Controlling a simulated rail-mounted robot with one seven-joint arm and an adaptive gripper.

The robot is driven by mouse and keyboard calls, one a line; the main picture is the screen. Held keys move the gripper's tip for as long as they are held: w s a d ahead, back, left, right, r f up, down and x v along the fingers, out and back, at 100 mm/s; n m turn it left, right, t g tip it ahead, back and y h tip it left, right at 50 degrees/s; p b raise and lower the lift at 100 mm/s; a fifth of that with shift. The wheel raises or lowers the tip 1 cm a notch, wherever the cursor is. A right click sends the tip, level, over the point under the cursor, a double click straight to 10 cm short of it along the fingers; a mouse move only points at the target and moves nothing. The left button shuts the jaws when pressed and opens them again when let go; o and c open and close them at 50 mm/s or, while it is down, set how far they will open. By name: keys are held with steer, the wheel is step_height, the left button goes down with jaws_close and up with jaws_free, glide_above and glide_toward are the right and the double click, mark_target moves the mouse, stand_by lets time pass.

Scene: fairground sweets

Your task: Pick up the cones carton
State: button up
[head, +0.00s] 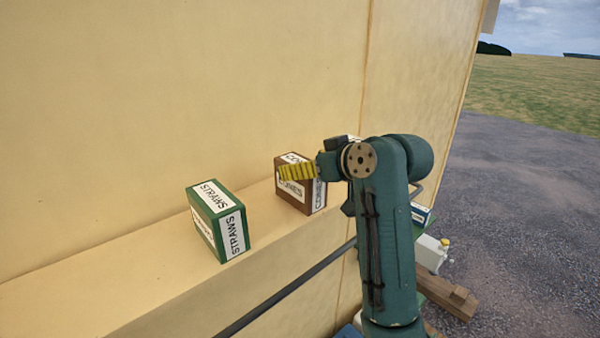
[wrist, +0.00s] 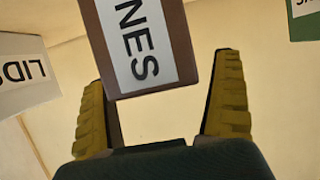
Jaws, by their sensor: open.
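The cones carton (head: 301,201) is a brown box with white labels, standing on the ledge in the head view. In the wrist view the cones carton (wrist: 185,48) shows at the top, its label cut off to "NES". My gripper (head: 282,172) is at the carton's top, with its yellow fingers hiding part of it. In the wrist view my gripper (wrist: 162,82) is open, one finger at each side, with the carton's near end between or just beyond the fingers. I cannot tell whether either finger touches it.
A green straws carton (head: 219,222) stands on the ledge (head: 140,285) to the left. A white box lettered "LID" (wrist: 25,75) is at the left of the wrist view. A wall rises behind the ledge. A dark rail (head: 285,292) runs along its front.

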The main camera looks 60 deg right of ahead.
steer(key=shift+w+d+f, duration=0.15)
steer(key=shift+w+f, duration=0.05)
steer(key=shift+w, duration=0.15)
steer(key=c, duration=1.4)
